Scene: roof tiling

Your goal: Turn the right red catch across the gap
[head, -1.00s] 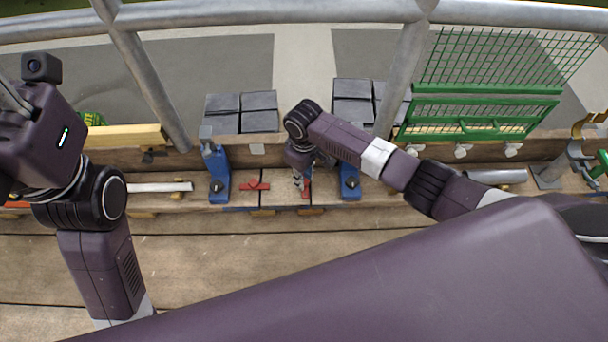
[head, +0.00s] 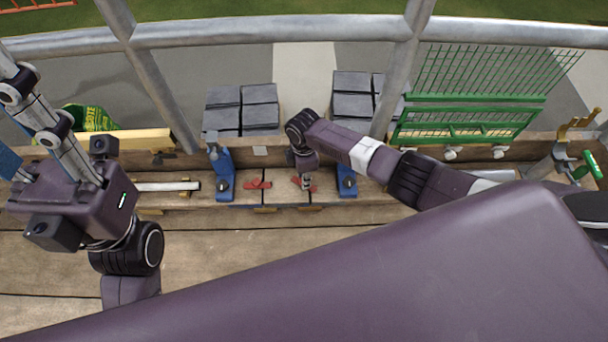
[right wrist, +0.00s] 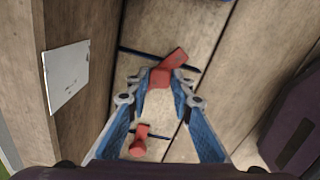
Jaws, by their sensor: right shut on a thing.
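The right red catch (head: 311,187) is on the wooden deck between two blue clamps, partly hidden by my right gripper (head: 305,181) in the head view. In the right wrist view the catch (right wrist: 160,77) sits between the fingertips of my right gripper (right wrist: 160,88), which is shut on it. The catch lies slanted over a dark gap line between boards. The left red catch (head: 257,184) lies apart to the left, lengthwise across its own gap line; it also shows in the right wrist view (right wrist: 139,143). My left gripper (head: 40,120) is raised at the far left, its tips unclear.
Blue clamps (head: 222,175) (head: 347,182) flank the catches. Grey tile stacks (head: 242,108) stand behind the plank. A green mesh rack (head: 475,98) is at the back right. A metal railing (head: 300,32) crosses the back. A pale bar (head: 168,186) lies left.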

